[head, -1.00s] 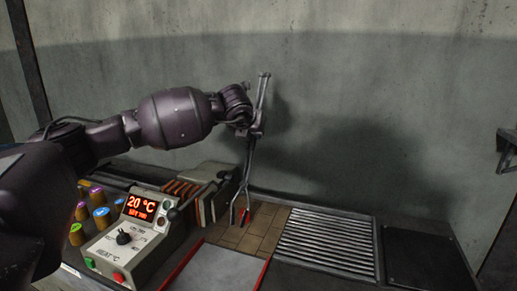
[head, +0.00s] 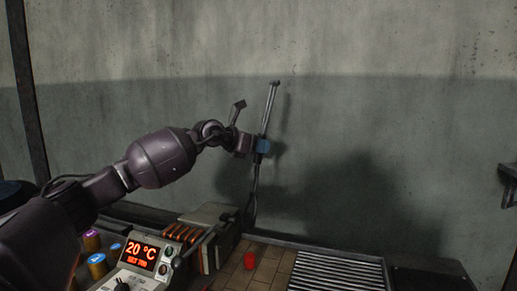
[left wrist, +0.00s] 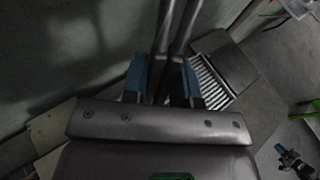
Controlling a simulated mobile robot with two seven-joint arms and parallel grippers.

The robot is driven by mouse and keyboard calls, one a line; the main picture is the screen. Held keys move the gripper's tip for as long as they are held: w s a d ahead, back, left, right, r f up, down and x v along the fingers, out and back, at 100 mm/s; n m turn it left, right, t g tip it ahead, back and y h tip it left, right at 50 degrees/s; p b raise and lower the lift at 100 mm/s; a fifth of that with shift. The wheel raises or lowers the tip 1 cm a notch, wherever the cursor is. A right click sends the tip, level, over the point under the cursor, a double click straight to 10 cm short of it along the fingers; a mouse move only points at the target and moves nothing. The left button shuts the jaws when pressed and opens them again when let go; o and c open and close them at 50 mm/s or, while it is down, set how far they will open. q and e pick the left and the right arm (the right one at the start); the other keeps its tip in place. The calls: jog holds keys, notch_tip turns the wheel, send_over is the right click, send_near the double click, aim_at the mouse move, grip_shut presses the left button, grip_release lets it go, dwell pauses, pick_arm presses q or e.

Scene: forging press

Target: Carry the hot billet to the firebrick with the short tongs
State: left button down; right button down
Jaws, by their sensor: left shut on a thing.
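My left gripper (head: 262,147) is shut on the short tongs (head: 269,105) and holds them nearly upright, above the back of the bench. In the left wrist view the blue fingers of my left gripper (left wrist: 164,80) close around the two dark handles of the tongs (left wrist: 176,40). The lower ends of the tongs are thin and dark against the wall, behind and above the billet. The red billet (head: 250,260) stands on the tan firebrick (head: 273,268), apart from the tongs.
A control box (head: 143,252) reading 20 °C is left of the firebrick, with coloured knobs (head: 97,266) beside it. A furnace-like block with orange coils (head: 182,233) stands behind it. A slatted grate (head: 338,272) is to the right. The grey wall is close behind.

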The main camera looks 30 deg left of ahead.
pick_arm(q)
jog(key=shift+a, duration=0.1)
jog(key=shift+f+b, duration=0.4)
jog(key=shift+f, duration=0.45)
notch_tip(320, 180, down, 4)
jog(key=shift+f+b, duration=0.25)
jog(key=shift+b, duration=0.55)
jog(key=c, duration=1.3)
grip_release()
jog(key=o, duration=0.7)
dwell(0.8)
